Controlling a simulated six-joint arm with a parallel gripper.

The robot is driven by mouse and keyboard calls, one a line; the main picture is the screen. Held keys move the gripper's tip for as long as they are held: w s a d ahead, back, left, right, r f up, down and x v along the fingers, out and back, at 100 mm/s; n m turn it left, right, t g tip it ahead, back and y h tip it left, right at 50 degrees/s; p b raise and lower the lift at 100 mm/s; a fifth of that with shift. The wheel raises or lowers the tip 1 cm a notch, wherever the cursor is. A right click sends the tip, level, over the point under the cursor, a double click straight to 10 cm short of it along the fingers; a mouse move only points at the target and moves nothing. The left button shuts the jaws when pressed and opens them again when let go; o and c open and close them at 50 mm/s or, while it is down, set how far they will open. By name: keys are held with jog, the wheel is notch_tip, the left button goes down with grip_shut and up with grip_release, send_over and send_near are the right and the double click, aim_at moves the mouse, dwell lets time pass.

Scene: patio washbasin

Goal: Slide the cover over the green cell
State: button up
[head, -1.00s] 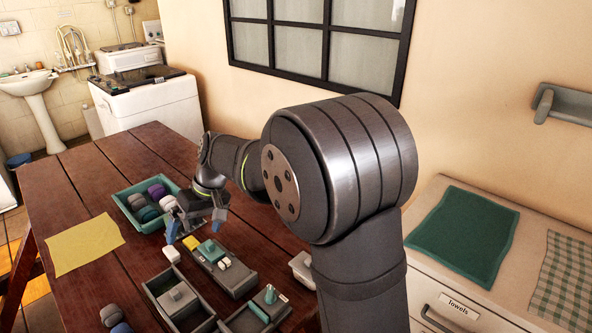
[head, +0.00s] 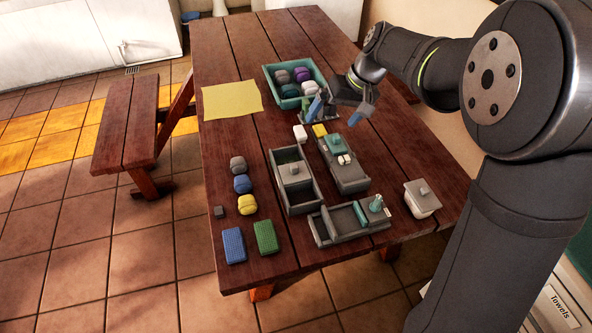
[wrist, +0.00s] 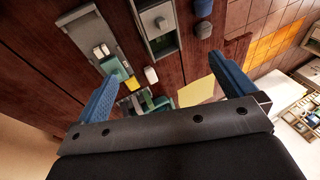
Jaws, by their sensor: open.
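A long grey box (head: 310,200) stands mid-table with a grey knobbed cover (head: 295,173) across its middle. The uncovered far end shows a dark green floor, which looks like the green cell (head: 287,154); this cell also shows in the wrist view (wrist: 164,45), beside the cover (wrist: 157,19). To its right, a grey tray (head: 351,181) carries a teal knobbed block (head: 335,146), a yellow block (head: 319,130) and small white pieces. My gripper (head: 335,114) is open and empty, with blue fingers, above the table beyond both. In the wrist view its fingers (wrist: 168,78) are wide apart.
A teal crate (head: 268,82) of rolled bundles stands behind my gripper. A white block (head: 300,133) lies beyond the grey box. A third grey tray (head: 322,230) and a lidded white box (head: 421,201) stand nearer. Bundles and sponges lie left; a yellow cloth (head: 232,101) lies far left.

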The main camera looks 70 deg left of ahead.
aim_at(294, 166)
dwell(0.3)
jog(key=shift+s+d+f, duration=0.1)
jog(key=shift+s+f, duration=0.1)
jog(key=shift+s, duration=0.1)
jog(key=c, duration=0.6)
jog(key=s, duration=0.1)
jog(key=s+f+t, duration=0.2)
jog(key=shift+s+d+y, duration=0.1)
jog(key=shift+d+y, duration=0.2)
jog(key=shift+d, duration=0.05)
jog(key=c, duration=0.7)
jog(key=s, duration=0.1)
jog(key=s+f+t+y, duration=0.1)
jog(key=s, duration=0.1)
jog(key=s+d+f+t, duration=0.1)
jog(key=s, duration=0.1)
jog(key=shift+y, duration=0.3)
jog(key=x, duration=1.7)
grip_shut()
